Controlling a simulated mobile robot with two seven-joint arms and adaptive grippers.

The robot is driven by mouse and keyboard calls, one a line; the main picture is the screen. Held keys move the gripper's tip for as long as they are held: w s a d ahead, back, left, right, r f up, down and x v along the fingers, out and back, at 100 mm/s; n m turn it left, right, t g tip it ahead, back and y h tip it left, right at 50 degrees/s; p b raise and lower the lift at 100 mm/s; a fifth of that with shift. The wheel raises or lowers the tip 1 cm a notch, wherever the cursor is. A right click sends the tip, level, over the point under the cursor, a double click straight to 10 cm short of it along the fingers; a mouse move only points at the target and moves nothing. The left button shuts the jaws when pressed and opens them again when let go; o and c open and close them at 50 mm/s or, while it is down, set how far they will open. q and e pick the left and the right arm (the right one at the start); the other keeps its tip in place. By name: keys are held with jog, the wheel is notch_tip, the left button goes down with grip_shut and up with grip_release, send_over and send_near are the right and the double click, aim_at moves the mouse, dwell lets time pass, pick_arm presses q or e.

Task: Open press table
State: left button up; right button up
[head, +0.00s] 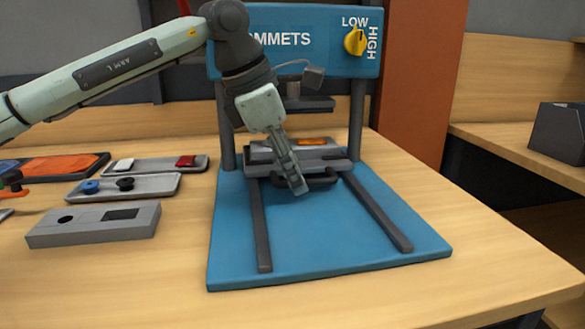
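The press has a blue base (318,238) with two dark rails and a blue head panel (320,65) on two posts. Its sliding table (343,164) sits at the back of the rails, under the dark press plate (308,104). An orange piece (312,141) lies on the table. A dark handle (322,182) is at the table's front. My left gripper (298,188) points down at the handle's left part and overlaps it. Whether it grips the handle cannot be told. My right gripper is not in view.
A yellow knob (355,41) on the panel is marked LOW and HIGH. At the left are a grey block with cutouts (92,226), small trays (150,186) and an orange-filled tray (98,166). The rails' front part is clear. A dark box (558,133) stands right.

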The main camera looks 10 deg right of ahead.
pick_arm(q)
grip_shut()
dwell(0.3)
